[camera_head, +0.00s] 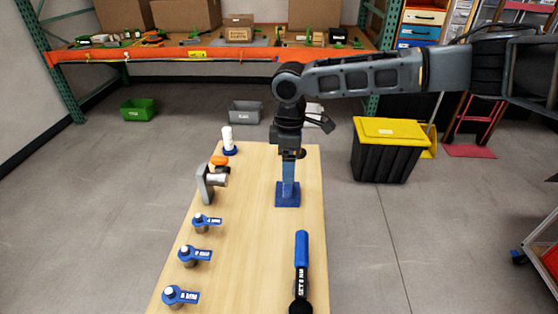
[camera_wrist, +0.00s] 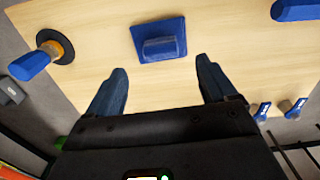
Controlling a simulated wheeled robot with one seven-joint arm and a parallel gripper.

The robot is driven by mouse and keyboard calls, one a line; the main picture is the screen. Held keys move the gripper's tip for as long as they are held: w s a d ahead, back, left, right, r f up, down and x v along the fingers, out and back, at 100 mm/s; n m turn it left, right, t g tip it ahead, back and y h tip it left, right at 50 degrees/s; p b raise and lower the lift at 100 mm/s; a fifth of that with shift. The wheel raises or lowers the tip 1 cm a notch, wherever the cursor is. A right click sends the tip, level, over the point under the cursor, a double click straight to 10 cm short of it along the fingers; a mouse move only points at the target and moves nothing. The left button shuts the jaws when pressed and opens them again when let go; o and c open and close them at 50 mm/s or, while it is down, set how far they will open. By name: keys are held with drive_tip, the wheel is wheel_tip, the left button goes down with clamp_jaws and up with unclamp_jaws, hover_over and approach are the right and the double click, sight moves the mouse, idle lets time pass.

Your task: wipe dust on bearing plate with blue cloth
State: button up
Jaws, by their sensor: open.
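The blue cloth (camera_head: 287,201) lies on the wooden table as a square pad with a raised block. It also shows in the wrist view (camera_wrist: 175,49), just beyond my fingertips. My gripper (camera_wrist: 160,64) is open and empty, with its two fingers apart. In the head view my gripper (camera_head: 288,180) points down over the cloth and overlaps it; the height between them is hard to judge. A grey upright part with a metal cylinder (camera_head: 216,180) stands on the table's left side. I cannot tell if it is the bearing plate, and I see no clear dust.
A blue-handled wrench (camera_head: 301,250) lies at the near right. Blue-tagged pieces (camera_head: 180,296) line the left edge. A white bottle (camera_head: 227,137) stands at the far left. A dark disc with a brass ring (camera_wrist: 66,45) carries a blue handle (camera_wrist: 29,66). The table's near middle is clear.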

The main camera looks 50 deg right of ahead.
sight(287, 188)
drive_tip(key=shift+f+p, duration=0.4)
drive_tip(key=shift+f, duration=3.45)
drive_tip(key=shift+c, duration=0.4)
drive_tip(key=c, duration=0.9)
drive_tip(key=o, duration=0.7)
drive_tip(key=shift+r+p, duration=0.35)
drive_tip(key=shift+p, duration=0.2)
drive_tip(key=shift+c, duration=0.3)
drive_tip(key=c, duration=0.8)
